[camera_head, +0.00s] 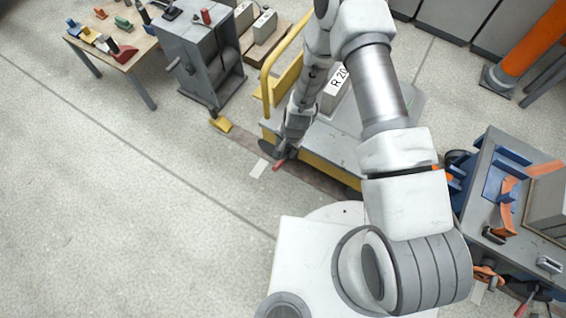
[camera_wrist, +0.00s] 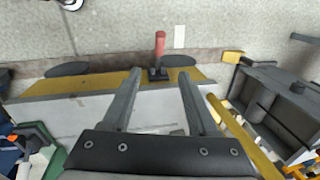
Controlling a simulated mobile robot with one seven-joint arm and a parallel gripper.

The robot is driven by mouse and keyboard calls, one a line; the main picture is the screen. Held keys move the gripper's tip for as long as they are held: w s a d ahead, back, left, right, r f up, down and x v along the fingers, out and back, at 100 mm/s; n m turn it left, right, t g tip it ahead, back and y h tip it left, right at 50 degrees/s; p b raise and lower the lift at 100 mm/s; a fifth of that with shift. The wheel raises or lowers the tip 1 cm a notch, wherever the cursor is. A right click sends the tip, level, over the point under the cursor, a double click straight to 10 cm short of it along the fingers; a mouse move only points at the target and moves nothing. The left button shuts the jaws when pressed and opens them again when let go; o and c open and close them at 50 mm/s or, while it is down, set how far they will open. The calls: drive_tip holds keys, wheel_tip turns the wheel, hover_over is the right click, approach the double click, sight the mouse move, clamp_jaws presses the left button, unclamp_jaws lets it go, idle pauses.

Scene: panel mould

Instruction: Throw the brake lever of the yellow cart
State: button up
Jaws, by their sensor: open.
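The yellow cart shows in the head view with a yellow handle rail (camera_head: 268,75), a grey deck (camera_head: 325,140) and a yellow edge (camera_head: 330,172). Its brake lever (camera_head: 279,165) has a red grip and sits at the near left edge, by my gripper (camera_head: 285,150). In the wrist view the lever (camera_wrist: 159,50) stands up from a black base on the yellow edge (camera_wrist: 100,82). My gripper (camera_wrist: 158,82) is open, its two fingers either side of the lever's line in the picture. The lever is beyond the fingertips, and nothing is between the fingers.
A grey machine stand (camera_head: 200,60) is left of the cart, with a yellow block (camera_head: 221,124) on the floor. A workbench (camera_head: 125,45) with tools is at the top left. A blue-and-grey bench (camera_head: 490,190) is at the right. Floor (camera_head: 110,190) at left is clear.

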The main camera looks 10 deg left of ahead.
sight(279, 165)
drive_tip(key=a+f+b, duration=0.1)
drive_tip(key=f, duration=0.4)
drive_tip(key=w+f+b, duration=0.1)
drive_tip(key=f+b, duration=0.1)
drive_tip(key=f, duration=0.4)
drive_tip(key=a+f+b, duration=0.1)
drive_tip(key=f, duration=0.5)
drive_tip(key=shift+w+a+f+b, duration=0.1)
drive_tip(key=shift+w+a+b, duration=0.05)
drive_tip(key=shift+a+b, duration=0.2)
clamp_jaws()
drive_tip(key=shift+d, duration=0.1)
idle(0.4)
